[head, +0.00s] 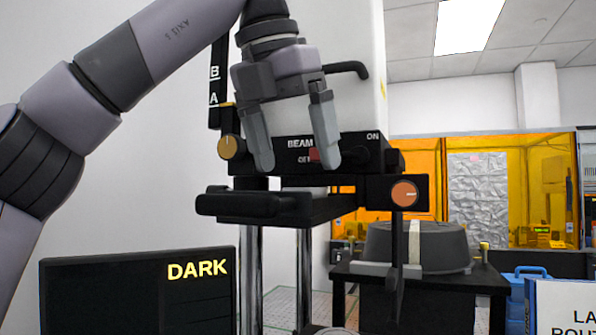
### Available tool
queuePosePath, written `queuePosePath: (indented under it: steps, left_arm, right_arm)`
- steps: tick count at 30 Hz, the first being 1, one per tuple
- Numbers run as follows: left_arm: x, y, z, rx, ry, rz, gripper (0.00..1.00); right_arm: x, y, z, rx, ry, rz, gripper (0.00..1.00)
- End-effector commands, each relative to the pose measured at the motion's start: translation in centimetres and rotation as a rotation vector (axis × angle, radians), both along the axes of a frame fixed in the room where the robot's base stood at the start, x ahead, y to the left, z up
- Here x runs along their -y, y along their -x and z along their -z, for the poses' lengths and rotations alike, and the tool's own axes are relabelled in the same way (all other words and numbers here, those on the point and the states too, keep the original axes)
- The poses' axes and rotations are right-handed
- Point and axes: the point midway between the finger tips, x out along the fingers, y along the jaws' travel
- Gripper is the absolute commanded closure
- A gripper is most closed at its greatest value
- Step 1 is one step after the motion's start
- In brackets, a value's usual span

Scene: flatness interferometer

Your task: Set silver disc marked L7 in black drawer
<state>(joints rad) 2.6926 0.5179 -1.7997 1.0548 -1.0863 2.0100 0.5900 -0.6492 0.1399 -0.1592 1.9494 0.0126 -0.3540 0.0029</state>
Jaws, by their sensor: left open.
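My left gripper (296,153) comes in from the upper left and points down, its two grey fingers spread with nothing between them. It hangs in front of the black panel lettered BEAM and ON, above the black drawer (252,205). The drawer is a flat black piece with a rounded front, sticking out to the left below the panel. Its inside cannot be seen from here. No silver disc marked L7 can be made out. My right gripper is out of view.
A red switch (315,154) sits behind the fingers. A dark screen reading DARK (138,295) stands lower left. A white sign (562,308) is lower right.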

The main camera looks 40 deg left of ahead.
Motion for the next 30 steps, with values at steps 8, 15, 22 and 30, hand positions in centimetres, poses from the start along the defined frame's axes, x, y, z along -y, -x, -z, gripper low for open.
queuePosePath:
  steps: [8,15,22,30]
  left_arm:
    - [0.0,-1.0,2.5,-0.001,0.001,0.001,0.12]
    - [-0.1,-1.3,3.2,0.003,0.002,-0.001,0.12]
    - [-0.1,-1.3,3.3,0.004,0.001,-0.002,0.12]
    - [-0.1,-1.3,3.3,0.004,0.001,-0.002,0.74]
  right_arm:
    - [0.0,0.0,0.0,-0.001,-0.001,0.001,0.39]
    - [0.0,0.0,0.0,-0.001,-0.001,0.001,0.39]
    - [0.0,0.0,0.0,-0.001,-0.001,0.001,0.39]
    - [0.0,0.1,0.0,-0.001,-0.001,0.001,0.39]
